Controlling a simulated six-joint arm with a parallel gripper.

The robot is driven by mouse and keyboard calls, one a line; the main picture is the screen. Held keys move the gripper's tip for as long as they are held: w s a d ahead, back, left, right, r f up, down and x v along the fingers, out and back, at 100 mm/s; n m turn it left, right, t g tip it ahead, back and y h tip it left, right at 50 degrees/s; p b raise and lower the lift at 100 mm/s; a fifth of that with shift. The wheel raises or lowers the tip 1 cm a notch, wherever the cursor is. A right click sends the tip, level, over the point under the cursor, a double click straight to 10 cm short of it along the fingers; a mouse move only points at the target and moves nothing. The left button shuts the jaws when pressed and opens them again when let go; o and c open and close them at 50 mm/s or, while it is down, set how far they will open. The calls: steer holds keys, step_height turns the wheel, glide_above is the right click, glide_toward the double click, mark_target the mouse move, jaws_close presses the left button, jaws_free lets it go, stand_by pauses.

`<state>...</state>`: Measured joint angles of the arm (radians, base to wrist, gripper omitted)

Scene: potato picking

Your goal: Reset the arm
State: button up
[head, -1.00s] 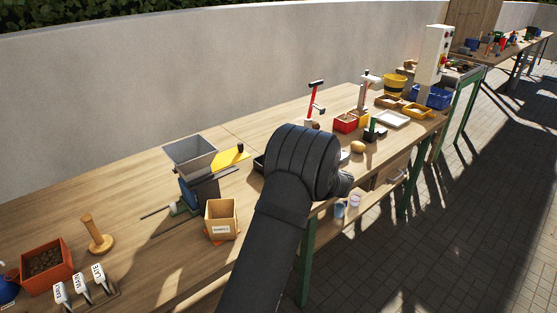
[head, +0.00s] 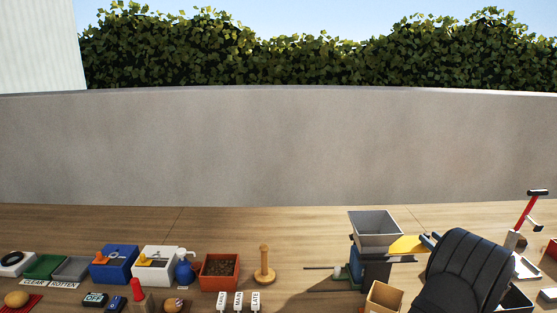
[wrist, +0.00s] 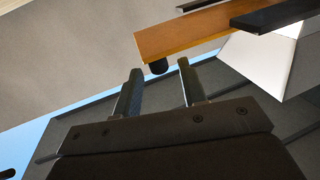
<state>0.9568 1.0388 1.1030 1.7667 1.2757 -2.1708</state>
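My arm (head: 462,272) shows as a dark padded link at the lower right of the head view, in front of the bench. My gripper (wrist: 158,82) shows in the wrist view with its two dark fingers apart and nothing between them. Just beyond the fingertips is an orange-yellow board (wrist: 190,32) with a black knob under it. A pale angular piece (wrist: 268,60) lies to the right of it. In the head view the gripper itself is hidden or out of frame.
A grey hopper (head: 375,230) with a yellow plate (head: 408,245) stands left of my arm, close by. A cardboard box (head: 384,297) is in front of it. Bins, an orange soil box (head: 220,270) and a wooden peg (head: 264,264) line the left. The concrete wall (head: 270,145) stands behind.

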mark_target(428, 237)
steer(key=x, duration=0.3)
steer(key=shift+a, duration=0.15)
